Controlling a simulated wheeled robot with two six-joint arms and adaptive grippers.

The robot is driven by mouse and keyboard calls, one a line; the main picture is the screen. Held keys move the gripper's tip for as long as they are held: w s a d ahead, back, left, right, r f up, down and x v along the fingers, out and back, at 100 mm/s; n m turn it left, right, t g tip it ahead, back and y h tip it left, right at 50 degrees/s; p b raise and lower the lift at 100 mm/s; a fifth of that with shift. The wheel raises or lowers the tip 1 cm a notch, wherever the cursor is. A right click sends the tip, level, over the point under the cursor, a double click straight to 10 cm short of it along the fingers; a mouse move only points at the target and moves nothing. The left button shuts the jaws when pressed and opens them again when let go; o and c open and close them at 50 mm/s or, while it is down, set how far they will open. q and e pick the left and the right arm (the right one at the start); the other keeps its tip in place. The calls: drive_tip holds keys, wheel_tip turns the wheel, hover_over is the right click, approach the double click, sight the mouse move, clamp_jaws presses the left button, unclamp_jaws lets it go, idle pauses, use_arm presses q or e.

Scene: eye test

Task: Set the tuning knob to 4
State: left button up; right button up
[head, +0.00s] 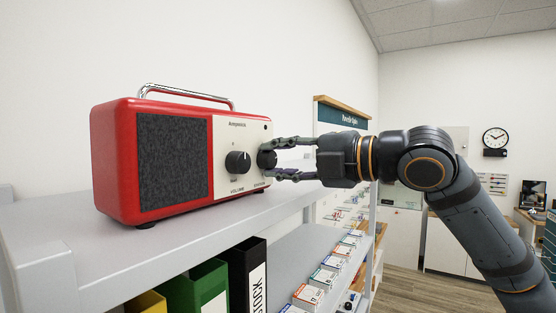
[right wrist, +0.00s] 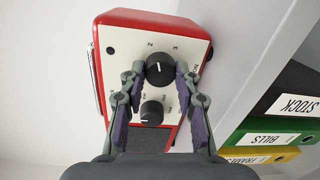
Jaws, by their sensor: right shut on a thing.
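A red radio (head: 114,160) with a dark speaker cloth and a cream front panel (head: 226,190) stands on a grey shelf. The right-hand dark knob (head: 266,158), apparently the tuning knob, sits between the fingers of my right gripper (head: 274,158), which is shut on it. In the right wrist view the knob (right wrist: 160,72) is between the two purple-padded fingers of the gripper (right wrist: 160,70). Its white mark points roughly up in that picture, towards the side with the numerals 2 and 3; the exact setting is unclear. My left gripper is not in view.
The volume knob (head: 238,162) is close beside the held knob and also shows in the right wrist view (right wrist: 152,114). A chrome handle (head: 185,92) tops the radio. Binders (head: 208,288) and small boxes (head: 308,294) stand below the grey shelf (head: 100,255).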

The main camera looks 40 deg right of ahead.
drive_tip(key=m, duration=0.5)
drive_tip(key=shift+y, duration=0.3)
clamp_jaws()
drive_tip(key=m+b, duration=0.1)
drive_tip(key=m, duration=0.4)
drive_tip(key=shift+f+m, duration=0.1)
drive_tip(key=shift+m, duration=0.2)
drive_tip(key=m, duration=0.5)
drive_tip(key=shift+f+y+b, duration=0.1)
drive_tip(key=shift+y+b, duration=0.2)
drive_tip(key=shift+b, duration=0.1)
unclamp_jaws()
drive_tip(key=m, duration=0.5)
drive_tip(key=shift+m+b, duration=0.4)
drive_tip(key=shift+d, duration=0.1)
drive_tip(key=o, duration=1.1)
drive_tip(key=shift+o, duration=0.2)
drive_tip(key=shift+s, duration=0.1)
